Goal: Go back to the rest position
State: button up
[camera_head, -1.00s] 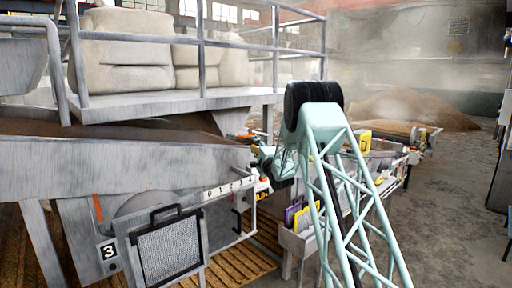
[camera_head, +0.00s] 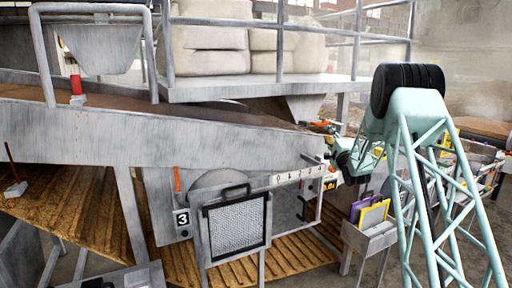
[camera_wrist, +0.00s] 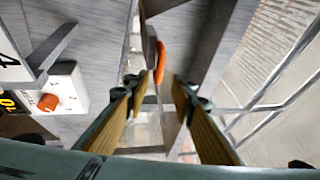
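My pale green lattice arm stands at the right of the head view. My gripper (camera_wrist: 158,90) shows in the wrist view with its two yellow-padded fingers spread apart and nothing between the tips. An orange rounded piece (camera_wrist: 160,62) lies beyond the fingertips, apart from them as far as I can tell. In the head view the arm's end reaches close to the numbered strip (camera_head: 298,176) at the end of the grey chute (camera_head: 130,135); the fingertips are too small to make out there.
A mesh panel with a black handle (camera_head: 237,225) hangs below the chute, beside a plate marked 3 (camera_head: 182,218). A grey bin with purple and yellow boards (camera_head: 368,235) stands near my arm. Railings (camera_head: 285,25) and pale sacks (camera_head: 210,45) are above. A white box with an orange knob (camera_wrist: 62,92) is left of my gripper.

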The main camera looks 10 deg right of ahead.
jog(key=shift+a+r, duration=0.1)
jog(key=s+a+r+n+g+b, duration=0.2)
jog(key=s+a+r+n, duration=0.1)
jog(key=s+a, duration=0.25)
jog(key=s+a+r+n+g+b, duration=0.2)
jog(key=s+a+r+g, duration=0.15)
jog(key=s, duration=0.35)
jog(key=s+a+n+g+b, duration=0.15)
jog(key=s+a, duration=0.25)
jog(key=s, duration=0.5)
jog(key=s+a+n+g+b, duration=0.1)
jog(key=s+a+n, duration=0.25)
jog(key=s, duration=0.55)
jog(key=s+a+f+n+g+b, duration=0.2)
jog(key=s+a+f+n, duration=0.1)
jog(key=s, duration=1.6)
jog(key=s+a+f+n+g+y+b, duration=0.1)
jog(key=s+a+f, duration=0.5)
jog(key=s, duration=1.3)
jog(key=s+a+f+n+g+b, duration=0.3)
jog(key=s+a+f+n+g, duration=0.2)
jog(key=s, duration=1.4)
notch_tip(320, 180, down, 3)
jog(key=shift+s+a+f+n+y, duration=0.1)
jog(key=shift+s+a+n+y, duration=0.15)
jog(key=shift+s+n+y, duration=0.15)
jog(key=shift+o, duration=0.9)
jog(key=shift+w, duration=0.1)
